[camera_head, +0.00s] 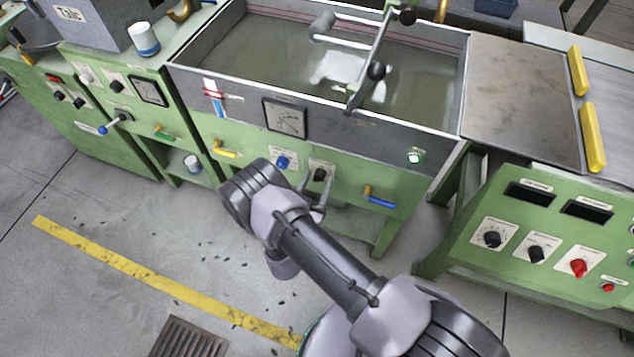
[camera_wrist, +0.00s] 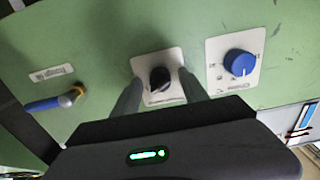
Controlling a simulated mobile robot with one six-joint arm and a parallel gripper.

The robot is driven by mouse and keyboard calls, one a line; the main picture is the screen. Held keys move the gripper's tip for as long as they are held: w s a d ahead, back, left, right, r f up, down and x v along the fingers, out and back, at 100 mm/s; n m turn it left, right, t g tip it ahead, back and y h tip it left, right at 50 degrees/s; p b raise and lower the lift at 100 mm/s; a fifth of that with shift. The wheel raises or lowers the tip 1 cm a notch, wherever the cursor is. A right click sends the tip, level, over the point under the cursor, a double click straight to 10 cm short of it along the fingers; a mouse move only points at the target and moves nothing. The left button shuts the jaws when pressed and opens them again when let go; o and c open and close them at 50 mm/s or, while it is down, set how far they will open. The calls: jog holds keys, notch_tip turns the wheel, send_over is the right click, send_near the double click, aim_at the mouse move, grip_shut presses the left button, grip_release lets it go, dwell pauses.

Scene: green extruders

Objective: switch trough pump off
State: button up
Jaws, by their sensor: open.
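The trough (camera_head: 400,75) is a grey water-filled tank on a green cabinet. On the cabinet front is a black rotary knob (camera_head: 320,173) on a white plate, between a blue knob and a blue-handled valve. In the wrist view the black knob (camera_wrist: 160,79) lies between my fingers. The plate's lettering and the knob's exact setting are too small to read. My gripper (camera_head: 315,187) is open at this knob, one finger on each side; in the wrist view my gripper (camera_wrist: 160,88) shows no clear contact. A round lamp (camera_head: 414,157) at the cabinet's right glows whitish green.
The blue knob (camera_head: 283,162) is close beside my gripper. The blue-handled valve (camera_head: 379,199) and a yellow-handled valve (camera_head: 225,151) stick out from the front. Another green control cabinet (camera_head: 545,235) stands at right. A crank arm (camera_head: 368,80) hangs over the trough. The floor in front is open.

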grip_shut()
jog(key=n, duration=1.1)
jog(key=shift+n, duration=0.4)
jog(key=shift+d, duration=0.1)
dwell(0.5)
grip_release()
